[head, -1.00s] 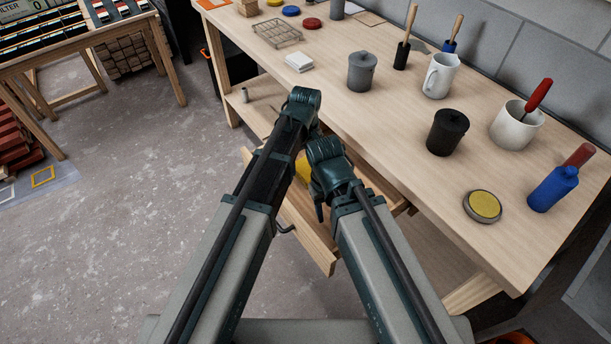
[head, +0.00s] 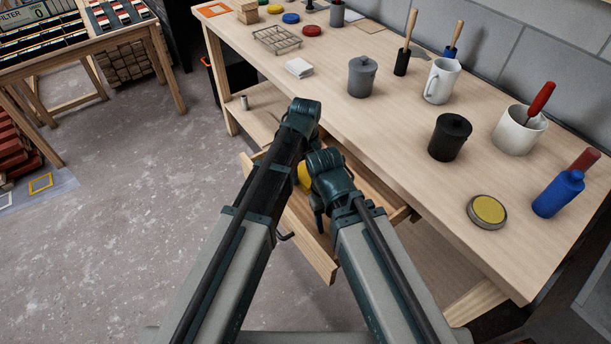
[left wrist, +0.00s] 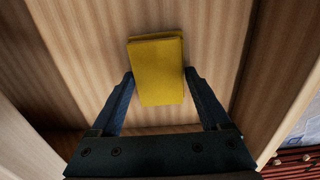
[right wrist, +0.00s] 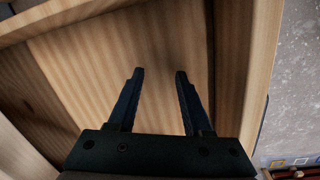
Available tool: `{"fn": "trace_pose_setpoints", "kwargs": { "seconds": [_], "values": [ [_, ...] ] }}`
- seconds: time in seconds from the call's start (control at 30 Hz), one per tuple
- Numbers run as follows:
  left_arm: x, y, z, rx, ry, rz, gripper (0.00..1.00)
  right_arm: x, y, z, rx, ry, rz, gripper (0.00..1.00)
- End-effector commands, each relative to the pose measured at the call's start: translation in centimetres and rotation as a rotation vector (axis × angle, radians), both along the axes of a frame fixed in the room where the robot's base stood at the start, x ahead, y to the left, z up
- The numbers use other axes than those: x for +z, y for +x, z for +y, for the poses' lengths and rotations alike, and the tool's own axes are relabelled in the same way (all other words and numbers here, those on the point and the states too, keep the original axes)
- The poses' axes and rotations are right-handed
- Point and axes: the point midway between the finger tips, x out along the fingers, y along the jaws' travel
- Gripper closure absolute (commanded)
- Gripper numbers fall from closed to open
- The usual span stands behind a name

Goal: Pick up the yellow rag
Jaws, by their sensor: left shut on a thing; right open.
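The yellow rag (left wrist: 158,68) is a folded pad in the left wrist view, over the wooden floor of an open drawer (head: 322,258). A small part of the rag (head: 304,177) shows between my arms in the head view. My left gripper (left wrist: 160,75) is shut on the rag, one finger at each side of it. I cannot tell whether the rag is clear of the drawer floor. My right gripper (right wrist: 157,73) is open and empty over bare drawer floor. In the head view the fingertips are hidden by my wrists.
The drawer's wooden walls rise close around both grippers. The workbench (head: 400,140) above holds a grey lidded pot (head: 362,77), a black pot (head: 449,137), a white mug (head: 441,80) and a blue bottle (head: 558,192). Open concrete floor (head: 140,220) lies to the left.

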Motion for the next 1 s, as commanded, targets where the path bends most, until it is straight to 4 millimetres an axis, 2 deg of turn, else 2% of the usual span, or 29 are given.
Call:
{"fn": "trace_pose_setpoints", "kwargs": {
  "seconds": [0.17,0.37,0.8,1.0],
  "values": [
    [0.3,0.0,0.0,0.0,0.0,0.0,0.74,0.3,0.0,0.0,0.0,0.0,0.0,0.5],
    [1.9,0.0,0.0,0.0,0.0,0.0,0.74,1.9,0.0,0.0,0.0,0.0,0.0,0.5],
    [8.5,0.0,0.0,0.0,0.0,0.0,0.74,8.5,0.0,0.0,0.0,0.0,0.0,0.5],
    [10.1,0.0,0.0,0.0,0.0,0.0,0.74,10.1,0.0,0.0,0.0,0.0,0.0,0.5]
  ]
}}
